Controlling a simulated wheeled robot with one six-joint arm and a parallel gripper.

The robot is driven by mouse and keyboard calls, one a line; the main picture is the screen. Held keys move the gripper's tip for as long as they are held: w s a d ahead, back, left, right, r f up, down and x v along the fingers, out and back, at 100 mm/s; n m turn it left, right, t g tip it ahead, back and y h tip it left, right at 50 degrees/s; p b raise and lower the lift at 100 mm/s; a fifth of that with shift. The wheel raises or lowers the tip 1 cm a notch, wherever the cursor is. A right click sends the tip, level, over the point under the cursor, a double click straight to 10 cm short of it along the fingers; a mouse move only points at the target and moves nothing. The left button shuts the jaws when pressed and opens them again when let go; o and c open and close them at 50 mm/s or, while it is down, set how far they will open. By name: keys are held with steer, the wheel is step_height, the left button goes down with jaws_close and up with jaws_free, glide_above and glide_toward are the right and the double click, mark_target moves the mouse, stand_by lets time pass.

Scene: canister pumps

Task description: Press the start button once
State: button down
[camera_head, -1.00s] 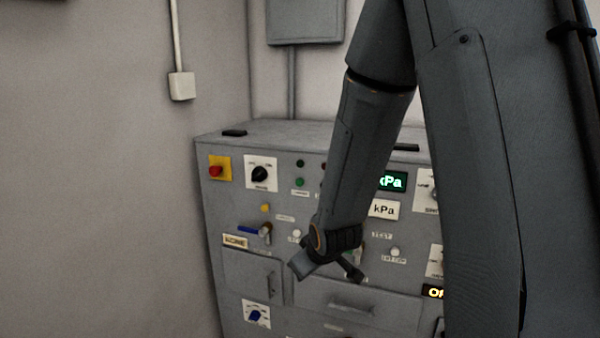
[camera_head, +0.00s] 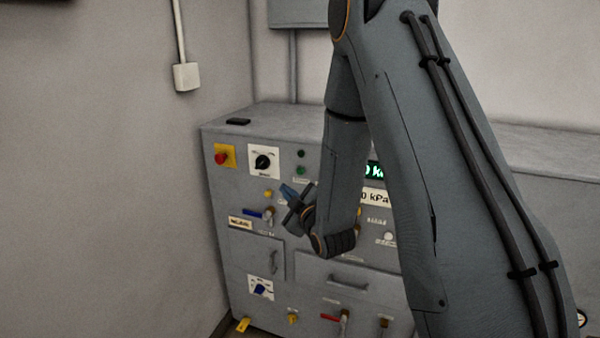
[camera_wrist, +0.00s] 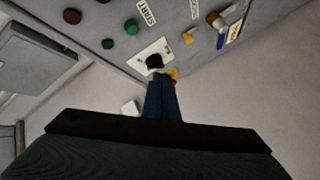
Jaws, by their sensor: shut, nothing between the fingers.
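The green start button (camera_head: 301,169) is on the grey panel, right of the black rotary knob. In the wrist view, the green button (camera_wrist: 132,27) shows beside a white START label (camera_wrist: 147,12). My gripper (camera_head: 289,192) is in front of the panel, lower than the green button in the head view and apart from it in the picture. In the wrist view, my gripper (camera_wrist: 160,84) has its two blue fingers together and empty, with their tips overlapping the picture near the black knob. I cannot tell the gap from fingers to panel.
A blue-handled valve (camera_head: 257,213) is below. My arm hides part of the panel's right side.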

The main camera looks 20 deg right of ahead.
mark_target(300, 171)
steer(key=shift+w, duration=0.1)
steer(key=w+d, duration=0.1)
steer(key=w, duration=0.1)
steer(key=w+d, duration=0.2)
steer(key=w+d+b, duration=0.1)
steer(key=w+d, duration=0.1)
steer(key=w, duration=0.1)
steer(key=shift+d, duration=0.1)
stand_by(2.2)
steer(key=shift+w+d+b, duration=0.25)
steer(key=shift+w+b, duration=0.05)
steer(key=shift+b, duration=0.05)
steer(key=shift+w+d, duration=0.3)
steer(key=shift+w, duration=0.15)
stand_by(0.8)
steer(key=shift+s, duration=0.1)
steer(key=shift+s+a, duration=0.55)
steer(key=shift+s, duration=0.15)
